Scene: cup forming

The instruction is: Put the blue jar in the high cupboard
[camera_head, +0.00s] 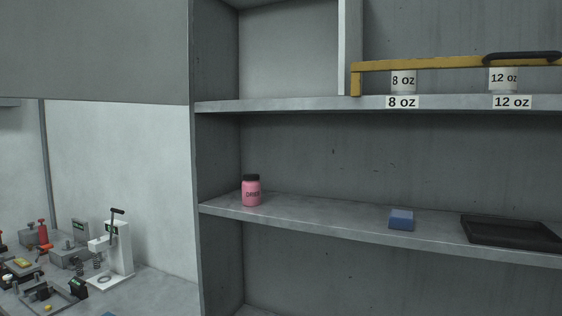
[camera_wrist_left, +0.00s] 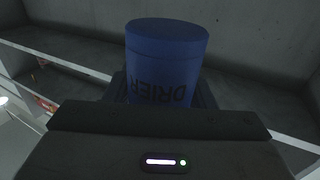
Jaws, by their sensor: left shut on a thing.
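In the left wrist view, the blue jar (camera_wrist_left: 165,62) fills the top middle, with a smooth round end at the top and an upside-down "DRIER" label. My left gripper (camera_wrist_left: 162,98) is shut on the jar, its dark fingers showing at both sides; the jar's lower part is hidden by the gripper. In the head view, a grey cupboard (camera_head: 218,160) with shelves fills the middle and right. Neither gripper nor the held jar shows there. My right gripper is in no view.
A pink jar (camera_head: 252,192) with a black lid stands at the left of the middle shelf (camera_head: 320,215). A blue block (camera_head: 401,219) and a black tray (camera_head: 510,234) are farther right. A cluttered bench (camera_head: 160,290) is lower left.

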